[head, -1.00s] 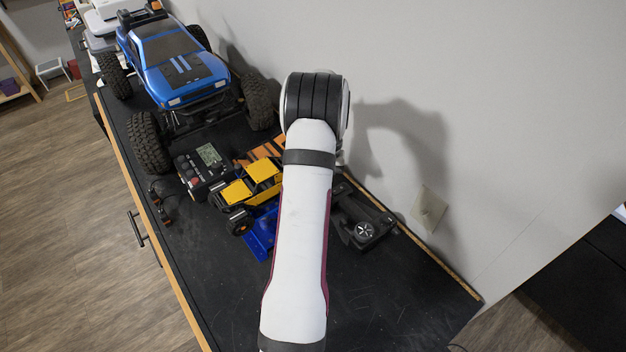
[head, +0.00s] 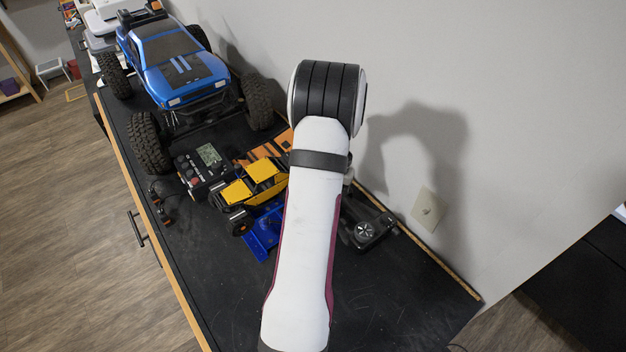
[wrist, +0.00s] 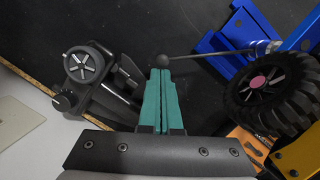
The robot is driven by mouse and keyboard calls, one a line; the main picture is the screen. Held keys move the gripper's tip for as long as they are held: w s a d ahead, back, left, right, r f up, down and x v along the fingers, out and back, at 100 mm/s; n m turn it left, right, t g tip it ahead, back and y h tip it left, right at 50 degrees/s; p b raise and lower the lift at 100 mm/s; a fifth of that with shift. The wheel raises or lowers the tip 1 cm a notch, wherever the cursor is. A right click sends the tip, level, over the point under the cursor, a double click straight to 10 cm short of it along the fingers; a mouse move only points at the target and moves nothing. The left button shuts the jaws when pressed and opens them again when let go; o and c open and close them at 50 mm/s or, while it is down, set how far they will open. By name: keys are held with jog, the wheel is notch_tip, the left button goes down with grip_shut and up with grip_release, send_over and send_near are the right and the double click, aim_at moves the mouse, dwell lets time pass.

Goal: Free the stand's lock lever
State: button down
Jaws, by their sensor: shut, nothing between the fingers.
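In the wrist view my gripper (wrist: 160,72) has its two teal fingers shut together with nothing between them. The dark ball knob (wrist: 163,61) of the lock lever shows right at the fingertips; I cannot tell whether they touch. The lever's thin rod (wrist: 215,52) runs right from the knob to the blue stand (wrist: 232,38). In the head view the stand (head: 262,236) lies under the yellow crawler (head: 252,185); the lever and my fingers are hidden behind my arm. A black crawler tyre (wrist: 268,88) shows right of my fingers in the wrist view.
A black controller with a wheel (head: 366,232) lies near the wall; it is left of my fingers in the wrist view (wrist: 83,65). A control box (head: 203,168) and a large blue truck (head: 175,62) stand farther back. The near bench top (head: 225,290) is clear.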

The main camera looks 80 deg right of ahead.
jog(key=d, duration=0.4)
jog(key=shift+s+d+r, duration=0.15)
jog(key=shift+s, duration=0.2)
jog(key=v, duration=0.9)
jog(key=shift+r, duration=0.4)
jog(key=shift+w, duration=0.1)
